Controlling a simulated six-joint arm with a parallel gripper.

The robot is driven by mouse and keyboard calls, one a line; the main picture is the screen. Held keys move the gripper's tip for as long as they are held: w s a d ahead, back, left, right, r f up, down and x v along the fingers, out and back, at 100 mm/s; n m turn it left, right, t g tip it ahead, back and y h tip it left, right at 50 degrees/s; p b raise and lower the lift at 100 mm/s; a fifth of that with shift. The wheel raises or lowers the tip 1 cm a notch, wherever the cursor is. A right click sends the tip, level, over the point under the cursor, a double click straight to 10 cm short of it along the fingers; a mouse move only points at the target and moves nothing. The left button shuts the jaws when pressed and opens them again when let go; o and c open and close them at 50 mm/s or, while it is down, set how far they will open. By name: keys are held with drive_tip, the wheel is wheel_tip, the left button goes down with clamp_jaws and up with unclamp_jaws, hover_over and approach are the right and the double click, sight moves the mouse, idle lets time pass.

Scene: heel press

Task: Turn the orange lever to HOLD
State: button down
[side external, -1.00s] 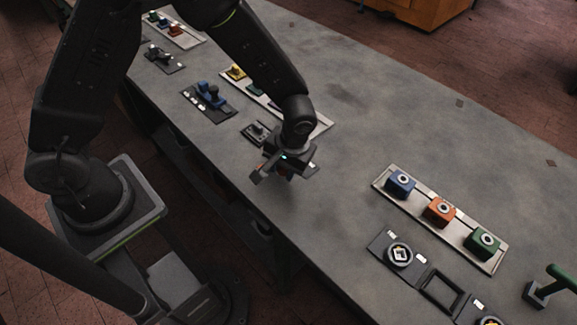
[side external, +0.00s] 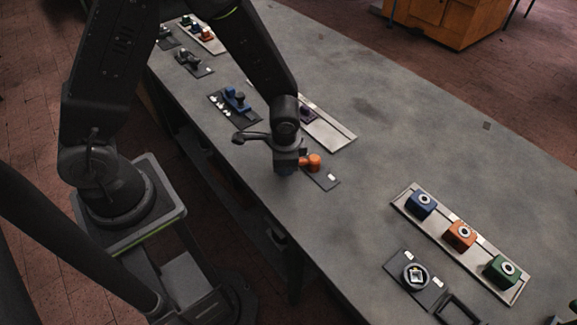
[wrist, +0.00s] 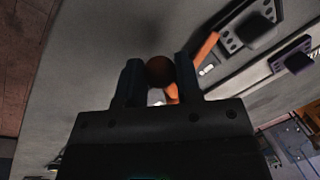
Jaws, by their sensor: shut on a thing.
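The orange lever (side external: 313,161) stands on a small dark plate (side external: 328,180) with a white label, near the table's front edge. My gripper (side external: 287,168) is low over the plate's left side, right beside the lever's orange part. In the wrist view, my gripper (wrist: 160,83) has a rounded brown-orange knob (wrist: 159,69) of the lever between its fingers, and it is shut on it. A bit of orange (wrist: 172,93) shows below the knob. My gripper hides much of the plate, and I cannot read HOLD or any other mark.
A plate with a blue lever (side external: 237,99) lies to the left. A metal tray (side external: 335,133) with a dark purple block (side external: 307,114) is behind. Blue, orange and green blocks sit on a tray (side external: 515,292) at the right. The table between is clear.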

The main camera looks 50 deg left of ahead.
drive_tip(key=shift+w+a+m+t, duration=0.15)
drive_tip(key=shift+w+a+m, duration=0.3)
drive_tip(key=shift+m, duration=0.45)
drive_tip(key=shift+w+a+m+t, duration=0.2)
drive_tip(key=shift+a+m, duration=0.35)
drive_tip(key=shift+m, duration=0.35)
drive_tip(key=c, duration=0.8)
unclamp_jaws()
drive_tip(key=v, duration=1.4)
drive_tip(key=shift+a, duration=0.3)
drive_tip(key=s+a+r+n+t+h, duration=0.1)
drive_tip(key=s+a+r+n+t, duration=0.1)
drive_tip(key=s+r+n, duration=0.8)
wheel_tip(320, 180, up, 3)
drive_tip(key=s+t, duration=0.1)
drive_tip(key=s, duration=0.1)
drive_tip(key=shift+s+a+r+t+h, duration=0.2)
drive_tip(key=shift+s+a+t+h, duration=0.05)
drive_tip(key=shift+s+t+h, duration=0.15)
